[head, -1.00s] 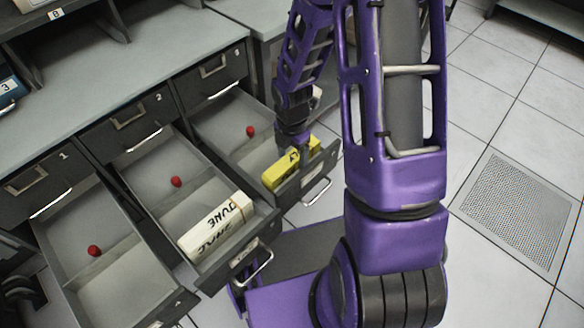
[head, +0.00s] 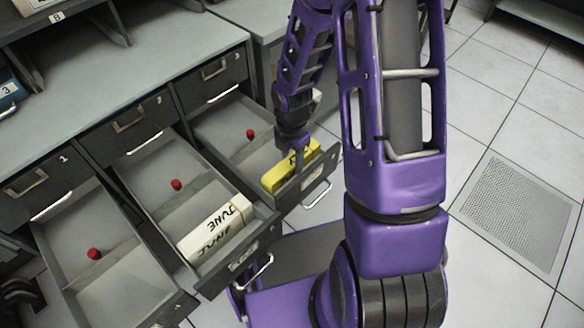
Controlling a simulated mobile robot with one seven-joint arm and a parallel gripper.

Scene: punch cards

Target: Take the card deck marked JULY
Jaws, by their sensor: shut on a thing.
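A yellow card deck (head: 275,180) sits in the front part of the open drawer 3, with dark lettering on top that is partly covered and too small to read. My gripper (head: 298,155) points down over this deck and is shut on it. The fingers hide part of its top. A white card deck (head: 216,229) marked JUNE lies in the front part of the open drawer 2, apart from my gripper.
Drawers 1 (head: 60,271), 2 (head: 265,232) and 3 (head: 312,180) all stand open. Each has a small red object, as at drawer 1 (head: 94,253). The front part of drawer 1 looks empty. A grey counter (head: 130,60) runs above the drawers. Tiled floor (head: 500,110) is clear at right.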

